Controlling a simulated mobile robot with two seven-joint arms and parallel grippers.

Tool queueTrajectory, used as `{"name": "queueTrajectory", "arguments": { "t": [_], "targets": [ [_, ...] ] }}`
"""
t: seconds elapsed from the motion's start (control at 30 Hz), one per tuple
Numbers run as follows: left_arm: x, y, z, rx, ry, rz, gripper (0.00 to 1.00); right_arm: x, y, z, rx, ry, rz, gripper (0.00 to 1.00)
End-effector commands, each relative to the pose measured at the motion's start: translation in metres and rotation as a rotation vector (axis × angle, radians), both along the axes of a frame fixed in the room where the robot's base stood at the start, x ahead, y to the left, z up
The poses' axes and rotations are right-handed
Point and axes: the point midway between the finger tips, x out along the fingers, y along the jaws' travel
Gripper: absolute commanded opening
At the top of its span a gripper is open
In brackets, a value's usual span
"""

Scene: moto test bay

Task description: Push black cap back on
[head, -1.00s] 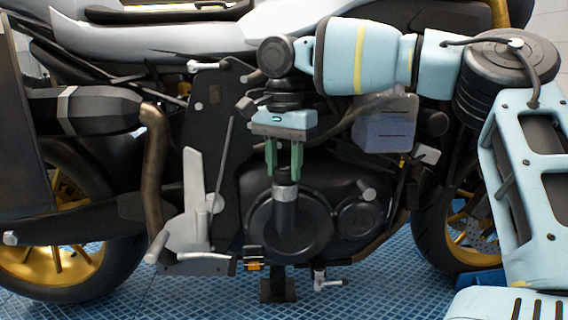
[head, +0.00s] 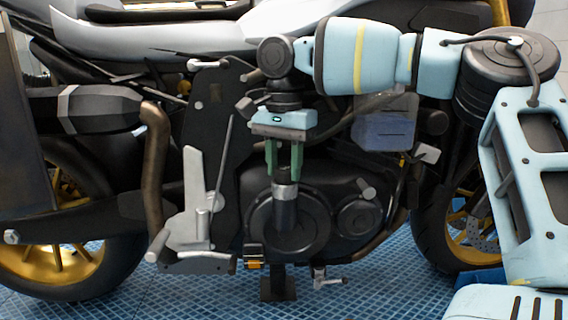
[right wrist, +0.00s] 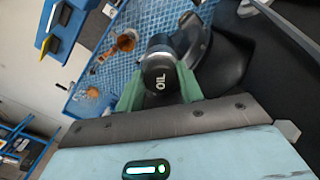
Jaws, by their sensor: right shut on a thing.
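The black cap (right wrist: 160,74), marked OIL on its top, sits between the green fingers of my right gripper (right wrist: 158,90) in the right wrist view. In the head view my right gripper (head: 284,162) points down and is shut on the cap (head: 286,173). The cap is right above the light grey collar of a dark upright filler tube (head: 284,213) in front of the engine. The fingers partly hide the cap, and I cannot tell whether it touches the collar or how far down it sits. My left gripper is not in view.
The motorcycle's round engine cover (head: 318,232) is behind the tube. A grey lever and bracket (head: 193,208) stand to the left, and a brown exhaust pipe (head: 154,165) is further left. A blue-grey reservoir box (head: 384,128) is on the right. The blue grated floor (head: 190,292) lies below.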

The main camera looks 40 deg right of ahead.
Motion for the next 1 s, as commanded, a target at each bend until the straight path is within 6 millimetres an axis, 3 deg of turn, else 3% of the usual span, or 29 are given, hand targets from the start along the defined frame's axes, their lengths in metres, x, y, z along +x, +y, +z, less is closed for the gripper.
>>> {"name": "queueTrajectory", "arguments": {
  "t": [0.13, 0.17, 0.33, 0.53, 0.7, 1.0],
  "targets": [
    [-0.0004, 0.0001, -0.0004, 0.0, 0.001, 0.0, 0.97, 0.0, -0.0001, -0.0016, 0.0, 0.0, 0.0, 0.16],
    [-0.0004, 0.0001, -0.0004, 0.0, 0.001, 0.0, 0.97, 0.0, -0.0001, -0.0015, 0.0, 0.0, 0.0, 0.39],
    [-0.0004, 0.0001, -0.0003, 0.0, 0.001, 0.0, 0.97, 0.0, -0.0001, -0.0013, 0.0, 0.0, 0.0, 0.61],
    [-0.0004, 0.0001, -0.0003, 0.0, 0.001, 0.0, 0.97, 0.0, -0.0001, -0.0013, 0.0, 0.0, 0.0, 0.62],
    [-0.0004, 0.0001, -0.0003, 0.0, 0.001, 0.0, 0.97, 0.0, -0.0001, -0.0014, 0.0, 0.0, 0.0, 0.84],
    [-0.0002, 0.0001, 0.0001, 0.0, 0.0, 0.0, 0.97, 0.0001, -0.0002, -0.0003, 0.0, -0.001, -0.001, 0.84]
  ]
}}
